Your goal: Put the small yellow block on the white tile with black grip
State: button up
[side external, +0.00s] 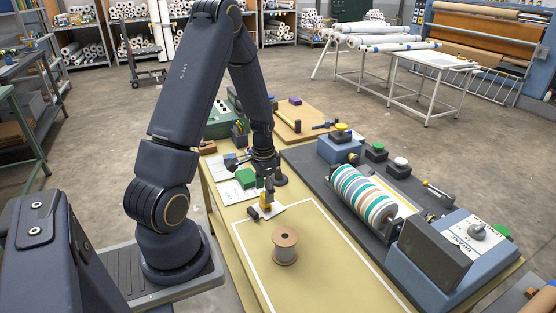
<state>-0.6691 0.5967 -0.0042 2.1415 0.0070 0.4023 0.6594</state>
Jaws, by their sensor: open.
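My gripper (268,190) points down over the yellow work table, with its fingers open. The small yellow block (265,201) is right at the fingertips, over or on the white tile (275,212). The picture is too small to tell whether the block touches the tile or the fingers. The tile lies near the far edge of the white-outlined area. A small black piece (254,213), apparently the tile's grip, shows at its left. The block and gripper hide part of the tile.
A wooden spool (285,246) stands nearer on the table. A green block (246,177) lies behind, left of my gripper. To the right is the press with its striped roll (362,195) and blue control box (462,246). The outlined area around the spool is clear.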

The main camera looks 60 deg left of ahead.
notch_tip(320, 180, up, 8)
jog(key=shift+f, duration=0.2)
jog(key=d+r+t, duration=0.2)
jog(key=d+r, duration=0.7)
jog(key=r, duration=0.2)
jog(key=s+d+r+t, duration=0.1)
jog(key=s+d+r, duration=0.2)
jog(key=d, duration=0.3)
jog(key=s+d+r+t, duration=0.2)
jog(key=s+d+r, duration=0.2)
jog(key=d+r, duration=0.1)
jog(key=shift+s+d+t, duration=0.15)
jog(key=shift+d+t, duration=0.15)
jog(key=shift+d, duration=0.45)
